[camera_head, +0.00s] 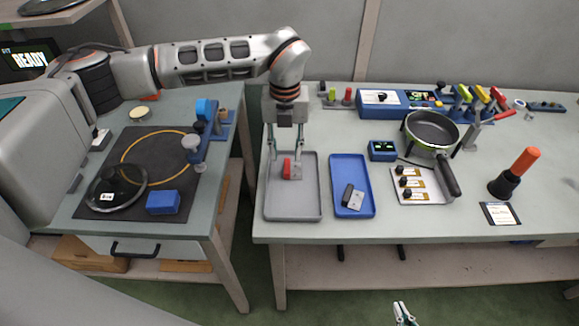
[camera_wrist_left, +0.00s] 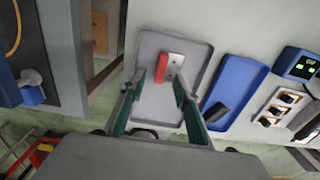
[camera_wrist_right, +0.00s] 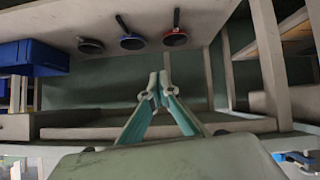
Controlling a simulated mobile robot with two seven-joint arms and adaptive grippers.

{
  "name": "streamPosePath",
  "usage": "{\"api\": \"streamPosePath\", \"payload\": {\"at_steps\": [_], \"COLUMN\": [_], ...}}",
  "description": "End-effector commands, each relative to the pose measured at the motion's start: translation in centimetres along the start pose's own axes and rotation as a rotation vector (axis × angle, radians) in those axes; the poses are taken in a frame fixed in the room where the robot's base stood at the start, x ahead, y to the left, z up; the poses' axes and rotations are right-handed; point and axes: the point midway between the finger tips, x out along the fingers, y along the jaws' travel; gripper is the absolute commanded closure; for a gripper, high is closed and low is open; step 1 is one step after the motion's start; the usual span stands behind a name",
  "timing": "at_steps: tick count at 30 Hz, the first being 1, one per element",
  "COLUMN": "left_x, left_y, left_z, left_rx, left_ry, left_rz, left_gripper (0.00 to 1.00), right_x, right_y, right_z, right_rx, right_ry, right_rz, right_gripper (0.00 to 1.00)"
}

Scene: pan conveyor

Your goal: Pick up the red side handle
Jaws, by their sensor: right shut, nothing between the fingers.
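The red side handle (camera_head: 287,168) lies in the grey tray (camera_head: 292,207), with a light metal plate at its right side. In the left wrist view the red handle (camera_wrist_left: 162,68) lies between the two fingertips, with the metal plate at its upper right. My left gripper (camera_head: 286,156) is open and points down over the tray, its fingers on either side of the handle. Whether the fingers touch it cannot be told. My right gripper (camera_head: 404,318) is at the bottom edge of the head view, away from the table. In the right wrist view its fingertips (camera_wrist_right: 160,83) are together and empty.
A blue tray (camera_head: 352,169) with a dark-and-metal part stands right of the grey tray. Further right are a pan (camera_head: 432,132), a plate of small dark parts (camera_head: 423,187) and an orange-topped tool (camera_head: 522,165). A gap separates the left table from this one.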

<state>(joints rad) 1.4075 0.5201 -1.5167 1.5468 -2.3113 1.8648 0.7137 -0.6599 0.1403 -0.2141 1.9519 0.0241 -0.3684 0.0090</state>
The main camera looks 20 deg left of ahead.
Motion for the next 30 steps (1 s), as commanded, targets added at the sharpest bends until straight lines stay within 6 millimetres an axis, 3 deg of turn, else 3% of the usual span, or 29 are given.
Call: {"api": "streamPosePath", "payload": {"at_steps": [9, 18, 22, 30], "left_x": [4.2, 4.7, 4.7, 4.7], "left_y": [-0.2, -0.2, -0.2, -0.2], "left_z": [-0.1, -0.1, -0.1, -0.1], "left_rx": [0.001, 0.002, 0.002, 0.002], "left_ry": [0.003, 0.001, 0.001, 0.001], "left_rz": [-0.001, -0.002, -0.001, -0.002], "left_gripper": [0.68, 0.68, 1.00, 1.00], "right_x": [0.0, 0.0, 0.0, 0.0], "right_y": [0.5, 0.6, 0.6, 0.5], "right_z": [-1.9, -2.3, -2.1, -1.5], "right_rx": [-0.003, -0.003, -0.002, -0.002], "right_ry": [0.025, 0.033, 0.030, 0.020], "right_rz": [0.006, 0.008, 0.008, 0.007], "right_gripper": [1.00, 1.00, 1.00, 1.00]}}
